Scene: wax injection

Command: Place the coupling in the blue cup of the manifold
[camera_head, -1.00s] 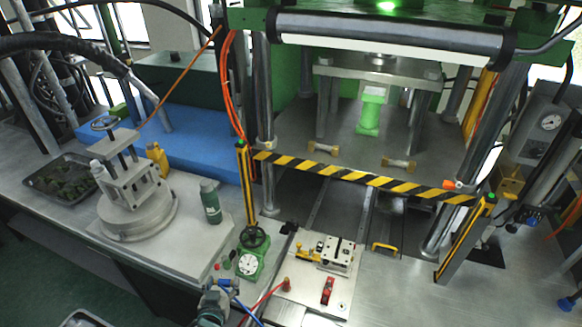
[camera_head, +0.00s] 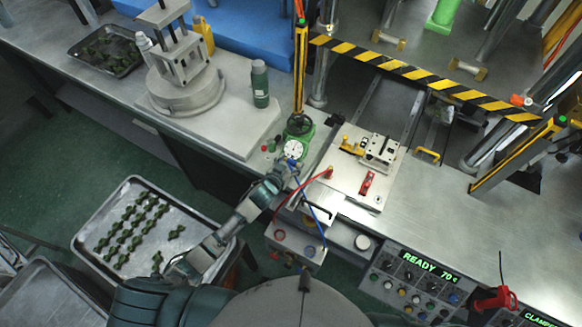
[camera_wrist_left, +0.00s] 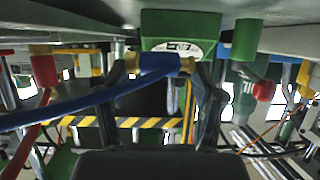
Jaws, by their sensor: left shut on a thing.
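My left gripper (camera_head: 290,170) reaches up to the near side of the green manifold (camera_head: 305,135) with the round white gauge. It is shut on the blue coupling, seen in the left wrist view (camera_wrist_left: 160,63) as a blue collar with brass at its ends, between the two dark fingers. A blue hose (camera_head: 313,200) trails from it to the right. In the left wrist view the manifold (camera_wrist_left: 180,25) is just beyond the fingers. I cannot make out the blue cup, nor whether the coupling touches the manifold. My right gripper is not in view.
A red hose (camera_head: 300,190) runs beside my left gripper to the mould plate (camera_head: 345,185). A green bottle (camera_head: 260,85) stands left of the manifold. A striped barrier (camera_head: 420,77) crosses the press front. A tray (camera_head: 92,228) of green parts is at lower left.

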